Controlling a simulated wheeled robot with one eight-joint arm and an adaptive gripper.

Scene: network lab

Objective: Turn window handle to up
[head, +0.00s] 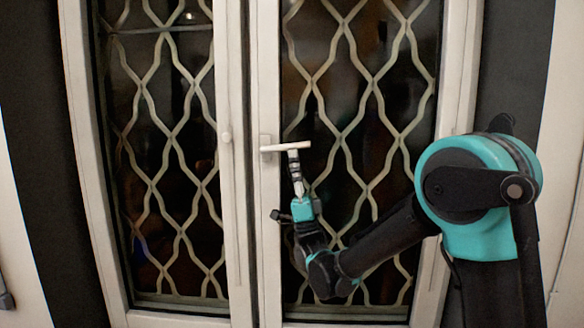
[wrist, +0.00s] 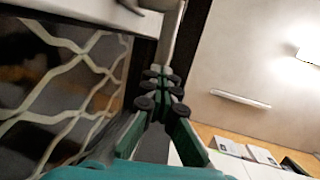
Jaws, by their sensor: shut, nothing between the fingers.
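The white window handle (head: 287,147) sits on the frame of the right window sash in the head view. Its lever lies about level and points right from its mount (head: 265,149). My gripper (head: 294,157) is directly below the lever, near its free end, pointing up with shut, empty fingers. The fingertips look close against the underside; I cannot tell whether they touch. In the wrist view, my gripper (wrist: 162,74) has its tips at the end of a pale bar, which seems to be the handle (wrist: 171,35).
The window's right sash (head: 268,230) and left sash (head: 232,230) are closed, with a wavy lattice (head: 345,130) over dark glass. In the wrist view, a pale wall bar (wrist: 240,98) and papers on a surface (wrist: 245,150) lie to the right.

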